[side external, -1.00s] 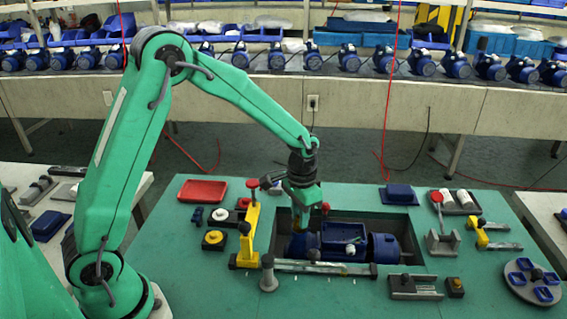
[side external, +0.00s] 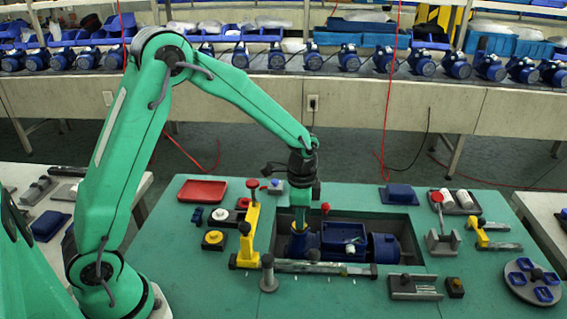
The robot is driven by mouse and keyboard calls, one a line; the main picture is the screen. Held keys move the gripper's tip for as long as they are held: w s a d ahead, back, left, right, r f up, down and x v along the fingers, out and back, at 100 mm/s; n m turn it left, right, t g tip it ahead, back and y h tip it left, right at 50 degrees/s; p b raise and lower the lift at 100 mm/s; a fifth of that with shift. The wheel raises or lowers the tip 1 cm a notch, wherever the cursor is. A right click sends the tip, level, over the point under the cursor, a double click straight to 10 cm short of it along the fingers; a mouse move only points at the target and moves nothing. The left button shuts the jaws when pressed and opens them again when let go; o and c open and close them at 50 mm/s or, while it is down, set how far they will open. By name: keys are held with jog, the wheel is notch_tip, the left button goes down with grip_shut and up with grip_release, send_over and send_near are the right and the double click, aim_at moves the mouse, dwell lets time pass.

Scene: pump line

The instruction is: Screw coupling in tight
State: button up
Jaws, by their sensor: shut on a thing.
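A dark blue pump (side external: 345,234) lies in the recess of the green table. My gripper (side external: 299,229) points down at the left end of the pump. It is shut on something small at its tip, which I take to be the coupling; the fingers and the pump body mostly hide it. I cannot tell how deep the coupling sits in the pump.
A yellow clamp post (side external: 250,235) with a red knob stands left of the recess, close to my gripper. A metal bar (side external: 320,267) runs along the recess's front edge. A red tray (side external: 202,190) lies back left. A round grey plate (side external: 532,283) lies front right.

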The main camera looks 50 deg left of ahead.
dwell(0.4)
jog(key=m, duration=0.7)
dwell(0.3)
jog(key=o, duration=0.6)
jog(key=shift+o, duration=0.2)
jog(key=shift+r, duration=2.25)
